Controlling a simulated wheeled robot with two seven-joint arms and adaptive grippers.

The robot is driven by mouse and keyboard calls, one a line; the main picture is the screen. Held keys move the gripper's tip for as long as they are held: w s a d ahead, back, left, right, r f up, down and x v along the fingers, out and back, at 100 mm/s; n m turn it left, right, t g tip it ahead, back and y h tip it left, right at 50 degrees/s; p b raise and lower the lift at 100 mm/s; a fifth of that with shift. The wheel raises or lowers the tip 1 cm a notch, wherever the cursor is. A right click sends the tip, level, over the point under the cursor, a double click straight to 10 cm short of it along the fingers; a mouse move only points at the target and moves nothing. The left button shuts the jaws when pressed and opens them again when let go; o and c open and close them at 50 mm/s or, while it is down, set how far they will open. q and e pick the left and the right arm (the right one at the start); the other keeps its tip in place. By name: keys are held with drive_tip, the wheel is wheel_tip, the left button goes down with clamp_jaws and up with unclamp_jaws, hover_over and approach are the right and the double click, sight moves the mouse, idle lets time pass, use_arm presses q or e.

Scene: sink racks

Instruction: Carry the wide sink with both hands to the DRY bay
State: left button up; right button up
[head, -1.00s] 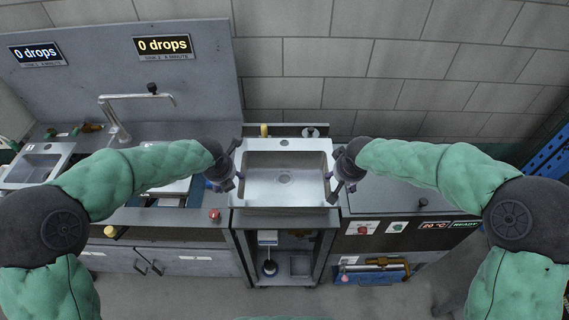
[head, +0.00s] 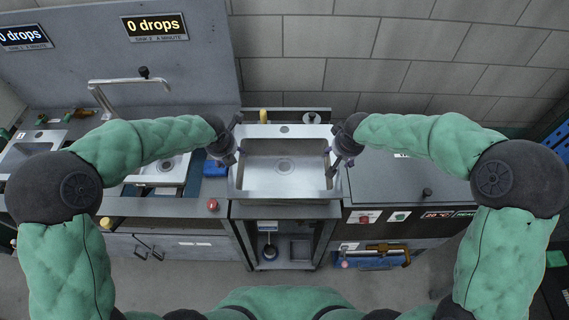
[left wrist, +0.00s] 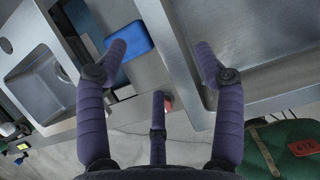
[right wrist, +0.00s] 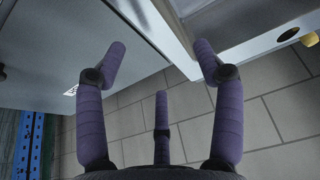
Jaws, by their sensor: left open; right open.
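The wide sink (head: 285,191) is a steel basin with a flat rim, sitting level on a grey stand in the middle of the head view. My left gripper (head: 236,150) is open at the sink's left side. In the left wrist view its fingers (left wrist: 158,62) are spread with the sink's rim (left wrist: 172,60) between them. My right gripper (head: 334,160) is open at the sink's right side. In the right wrist view its fingers (right wrist: 160,62) are spread near the sink's outer wall (right wrist: 165,25). I cannot tell whether any finger touches the sink.
A counter with a smaller sink (head: 160,172) and a tap (head: 105,95) stands left. A grey-topped cabinet (head: 400,182) with a READY display stands right. A red button (head: 212,205) sits on the left counter's front edge. Two "0 drops" signs hang behind.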

sight(336, 158)
use_arm(q)
drive_tip(key=x, duration=0.8)
drive_tip(key=shift+f, duration=0.15)
use_arm(e)
drive_tip(key=x, duration=0.8)
drive_tip(key=shift+f, duration=0.15)
use_arm(q)
clamp_jaws()
use_arm(e)
clamp_jaws()
use_arm(q)
drive_tip(key=shift+w, duration=0.15)
use_arm(e)
drive_tip(key=shift+w, duration=0.1)
